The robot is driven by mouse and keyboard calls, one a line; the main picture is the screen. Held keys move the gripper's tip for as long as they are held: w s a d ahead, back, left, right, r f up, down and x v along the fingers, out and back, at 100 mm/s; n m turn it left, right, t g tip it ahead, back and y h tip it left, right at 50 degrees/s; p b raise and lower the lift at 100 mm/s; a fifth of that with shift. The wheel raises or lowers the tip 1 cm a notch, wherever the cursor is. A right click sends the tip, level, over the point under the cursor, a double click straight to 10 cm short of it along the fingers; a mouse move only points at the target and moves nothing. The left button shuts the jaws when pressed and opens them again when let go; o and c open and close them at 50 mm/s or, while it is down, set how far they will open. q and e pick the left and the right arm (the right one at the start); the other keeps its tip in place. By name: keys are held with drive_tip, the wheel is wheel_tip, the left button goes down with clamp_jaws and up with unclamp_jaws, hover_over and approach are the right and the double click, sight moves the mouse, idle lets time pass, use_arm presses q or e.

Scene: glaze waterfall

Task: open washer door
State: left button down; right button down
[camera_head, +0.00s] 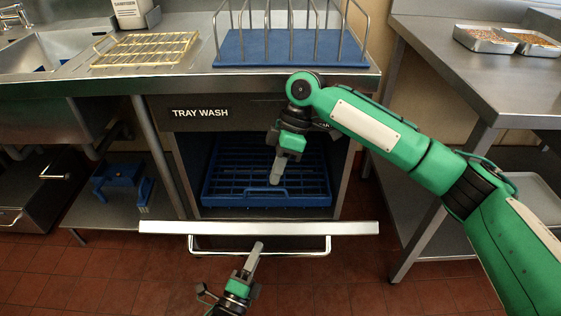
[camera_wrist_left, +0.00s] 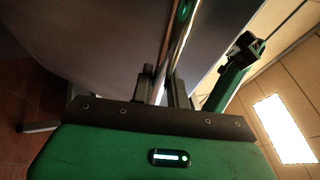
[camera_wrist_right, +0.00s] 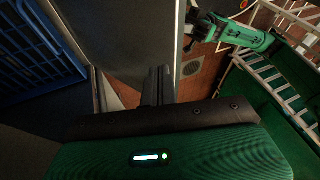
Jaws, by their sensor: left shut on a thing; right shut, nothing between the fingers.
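The washer, labelled TRAY WASH (camera_head: 200,113), stands under the counter with its front open. Its door (camera_head: 260,228) is folded down toward me, its pale edge facing me and its bar handle (camera_head: 300,252) along that edge. My left gripper (camera_head: 258,248) is shut on the handle near its middle; the bar also shows between its fingers in the left wrist view (camera_wrist_left: 181,40). My right gripper (camera_head: 275,180) is shut and empty, pointing down in the washer opening above the lowered door. A blue rack (camera_head: 225,185) sits inside the washer, partly hidden by my right gripper.
A blue rack with metal hoops (camera_head: 290,47) and a yellow wire rack (camera_head: 145,50) are on the counter. A steel table (camera_head: 460,70) with food trays stands at the right. A low shelf (camera_head: 110,205) with a blue item is at the left. Tiled floor lies in front.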

use_arm(q)
drive_tip(key=shift+f, duration=0.1)
use_arm(e)
drive_tip(key=s+f, duration=0.1)
drive_tip(key=f, duration=0.1)
drive_tip(key=s+a+f, duration=0.1)
drive_tip(key=f, duration=0.1)
drive_tip(key=s+f, duration=0.2)
drive_tip(key=shift+a, duration=0.25)
drive_tip(key=shift+s+f, duration=0.3)
drive_tip(key=shift+s, duration=0.1)
